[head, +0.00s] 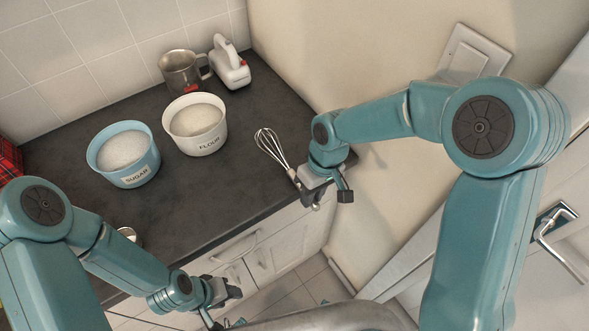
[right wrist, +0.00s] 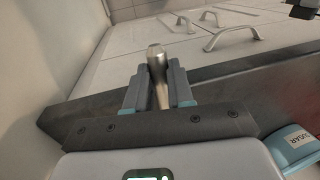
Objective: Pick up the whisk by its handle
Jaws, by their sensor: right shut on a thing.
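The whisk (head: 270,146) is at the right end of the dark counter in the head view, its wire loops pointing to the back left. Its handle runs to my right gripper (head: 314,197), near the counter's front edge. In the right wrist view the metal handle (right wrist: 157,65) stands between the two fingers of my right gripper (right wrist: 155,88), which is shut on it. I cannot tell whether the whisk touches the counter. My left gripper (head: 222,296) is low in front of the counter, away from the whisk; its jaw opening is unclear.
A blue sugar bowl (head: 124,153), a white flour bowl (head: 195,124), a metal mug (head: 182,72) and a white hand mixer (head: 229,63) stand on the counter (head: 205,205). A wall (head: 300,75) closes the right side. Drawers with handles (head: 236,247) lie below.

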